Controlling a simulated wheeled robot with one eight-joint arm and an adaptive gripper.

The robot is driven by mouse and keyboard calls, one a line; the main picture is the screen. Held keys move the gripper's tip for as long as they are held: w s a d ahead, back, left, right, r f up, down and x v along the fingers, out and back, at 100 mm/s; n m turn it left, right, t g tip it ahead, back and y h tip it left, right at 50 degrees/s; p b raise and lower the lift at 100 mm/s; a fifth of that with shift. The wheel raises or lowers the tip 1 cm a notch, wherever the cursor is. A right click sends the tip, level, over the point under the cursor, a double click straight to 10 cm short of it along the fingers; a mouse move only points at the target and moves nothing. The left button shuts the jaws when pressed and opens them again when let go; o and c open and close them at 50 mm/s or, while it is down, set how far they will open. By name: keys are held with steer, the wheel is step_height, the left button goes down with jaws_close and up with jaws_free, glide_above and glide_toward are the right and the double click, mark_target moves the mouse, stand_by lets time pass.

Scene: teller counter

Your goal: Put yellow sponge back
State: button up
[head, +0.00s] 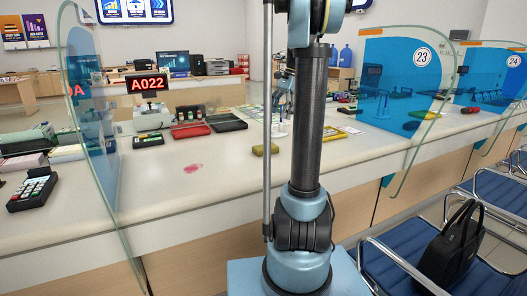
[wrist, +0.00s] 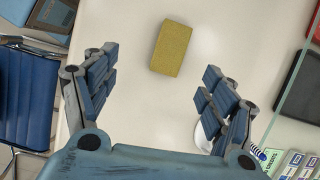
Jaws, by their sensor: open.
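The yellow sponge (wrist: 171,48) lies flat on the pale counter in the wrist view, ahead of and between my fingers. It is apart from both fingers. In the head view the sponge (head: 265,149) is on the counter just left of my arm. My gripper (wrist: 158,90) is open and empty above the counter. In the head view my gripper (head: 284,98) is small and partly hidden behind my arm. A pink stain (head: 193,168) marks the counter left of the sponge.
A glass partition (head: 92,120) stands at the left and a blue one numbered 23 (head: 405,80) at the right. A red tray (head: 191,131) and a black tray (head: 228,122) lie beyond the stain. A card reader (head: 33,189) sits at left. Blue chairs (head: 395,270) stand at right.

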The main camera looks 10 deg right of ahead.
steer(key=w+d+m, duration=0.1)
steer(key=w+d, duration=0.1)
steer(key=w, duration=0.2)
glide_above(266, 146)
steer(key=d, duration=0.3)
steer(key=shift+y, duration=0.3)
steer(key=f, duration=1)
steer(key=shift+w+a, duration=0.25)
steer(key=shift+w, duration=0.15)
steer(key=shift+x, duration=3.3)
steer(key=shift+s+d, duration=0.1)
steer(key=shift+d, duration=0.05)
steer(key=c, duration=1)
steer(key=shift+r, duration=0.1)
